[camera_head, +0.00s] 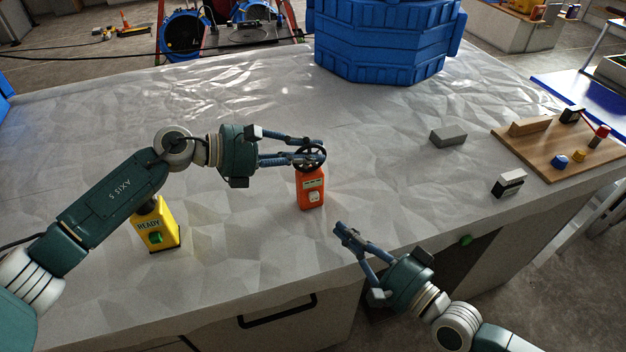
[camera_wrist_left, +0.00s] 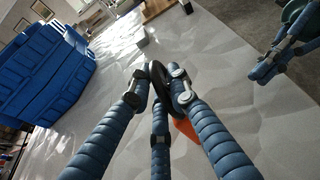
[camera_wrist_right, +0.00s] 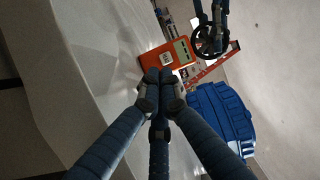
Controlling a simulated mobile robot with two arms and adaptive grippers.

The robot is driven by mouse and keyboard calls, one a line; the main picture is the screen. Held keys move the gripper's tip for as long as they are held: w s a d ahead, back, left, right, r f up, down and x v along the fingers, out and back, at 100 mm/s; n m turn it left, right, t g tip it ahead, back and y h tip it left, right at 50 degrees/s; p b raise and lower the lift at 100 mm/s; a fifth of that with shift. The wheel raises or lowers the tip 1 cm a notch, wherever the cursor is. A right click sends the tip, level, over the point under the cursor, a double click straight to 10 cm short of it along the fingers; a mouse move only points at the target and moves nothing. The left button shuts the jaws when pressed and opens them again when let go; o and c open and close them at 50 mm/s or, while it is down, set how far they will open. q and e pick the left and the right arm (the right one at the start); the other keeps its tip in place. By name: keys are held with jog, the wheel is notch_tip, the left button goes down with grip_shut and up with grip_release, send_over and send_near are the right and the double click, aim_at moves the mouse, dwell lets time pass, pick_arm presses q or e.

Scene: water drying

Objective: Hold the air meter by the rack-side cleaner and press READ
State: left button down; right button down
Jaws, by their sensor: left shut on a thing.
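The air meter (camera_head: 311,193) is an orange box with a pale display, a white button on its front and a black ring on top. My left gripper (camera_head: 312,153) is shut on the black ring; the left wrist view shows the ring between its fingers, with only a bit of orange below. I cannot tell whether the meter touches the table. My right gripper (camera_head: 345,231) is shut and empty, below and right of the meter. In the right wrist view the meter (camera_wrist_right: 157,65) lies just beyond the fingertips, its button facing me. No label marks which thing is the cleaner.
A large blue ribbed unit (camera_head: 385,45) stands at the back. A yellow READY box (camera_head: 163,237) with a green button is left. A grey block (camera_head: 448,135), a small black-and-white box (camera_head: 509,183) and a wooden board (camera_head: 535,155) with coloured knobs are right. The table (camera_head: 230,270) is otherwise clear.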

aim_at(314, 196)
jog(key=n, duration=0.1)
jog(key=a+n+g, duration=0.1)
jog(key=n, duration=0.1)
jog(key=n+g, duration=0.1)
jog(key=n, duration=0.1)
jog(key=shift+a+r, duration=0.3)
jog(key=shift+r, duration=0.05)
jog(key=n, duration=0.1)
jog(key=n+g, duration=0.1)
jog(key=n, duration=0.1)
jog(key=shift+s+a, duration=0.15)
jog(key=shift+a, duration=0.15)
jog(key=n+g, duration=0.1)
jog(key=n, duration=0.1)
jog(key=s+n+g, duration=0.1)
jog(key=n, duration=0.2)
jog(key=shift+r, duration=0.1)
jog(key=n, duration=0.1)
jog(key=s+n+g, duration=0.1)
jog(key=n, duration=0.1)
jog(key=n+h, duration=0.1)
jog(key=shift+s+d+n+g, duration=0.3)
jog(key=shift+s+g, duration=0.1)
jog(key=shift+w, duration=0.1)
jog(key=shift+w+a, duration=0.45)
jog(key=shift+w, duration=0.9)
jog(key=shift+w+a, duration=0.5)
jog(key=shift+w, duration=0.9)
jog(key=shift+w+a, duration=0.45)
jog(key=shift+w, duration=0.9)
